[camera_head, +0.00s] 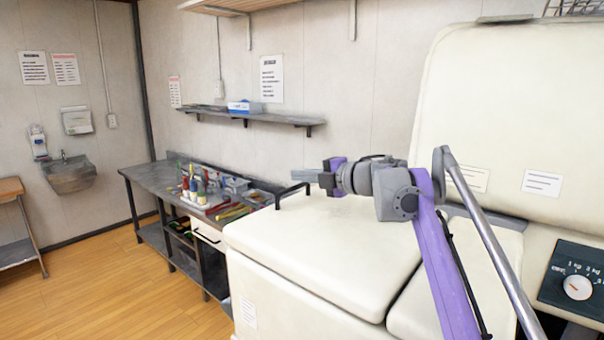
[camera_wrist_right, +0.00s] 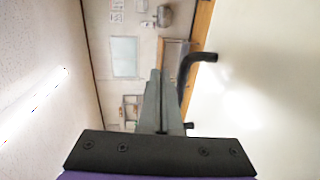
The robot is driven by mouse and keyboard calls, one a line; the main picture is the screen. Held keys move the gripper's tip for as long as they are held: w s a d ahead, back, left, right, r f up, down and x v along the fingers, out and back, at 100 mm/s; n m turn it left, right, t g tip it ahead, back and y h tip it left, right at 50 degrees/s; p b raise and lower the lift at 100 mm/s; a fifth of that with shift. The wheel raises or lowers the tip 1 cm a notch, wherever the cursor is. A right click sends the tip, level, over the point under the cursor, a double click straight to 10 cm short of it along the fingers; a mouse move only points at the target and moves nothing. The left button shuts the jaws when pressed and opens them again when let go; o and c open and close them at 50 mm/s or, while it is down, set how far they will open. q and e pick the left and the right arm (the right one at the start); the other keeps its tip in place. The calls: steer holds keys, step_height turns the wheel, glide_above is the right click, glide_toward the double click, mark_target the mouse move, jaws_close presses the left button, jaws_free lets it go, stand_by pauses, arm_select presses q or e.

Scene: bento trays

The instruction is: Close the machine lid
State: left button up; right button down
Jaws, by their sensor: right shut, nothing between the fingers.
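The cream machine (camera_head: 275,290) fills the lower right of the head view. Its flat front lid (camera_head: 335,228) lies about level over the body, and I cannot tell whether it is fully seated. A black bar handle (camera_head: 291,191) is at the lid's left edge; it also shows in the right wrist view (camera_wrist_right: 197,66). A tall cream panel (camera_head: 520,110) stands upright at the back right. My right gripper (camera_head: 300,175) is shut and empty, just above and beside the handle, apparently not around it. Its fingers show in the wrist view (camera_wrist_right: 153,100). My left gripper is out of view.
A grey workbench (camera_head: 150,178) with bottles and tools stands left of the machine. A wall shelf (camera_head: 260,117) is behind it. A control dial (camera_head: 577,288) is at the far right. The wooden floor (camera_head: 120,290) at left is clear.

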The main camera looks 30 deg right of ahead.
steer(key=shift+s+d, duration=0.1)
steer(key=shift+s, duration=0.05)
steer(key=r+b, duration=0.1)
steer(key=r, duration=0.1)
glide_above(339, 212)
stand_by(0.3)
steer(key=shift+f, duration=0.1)
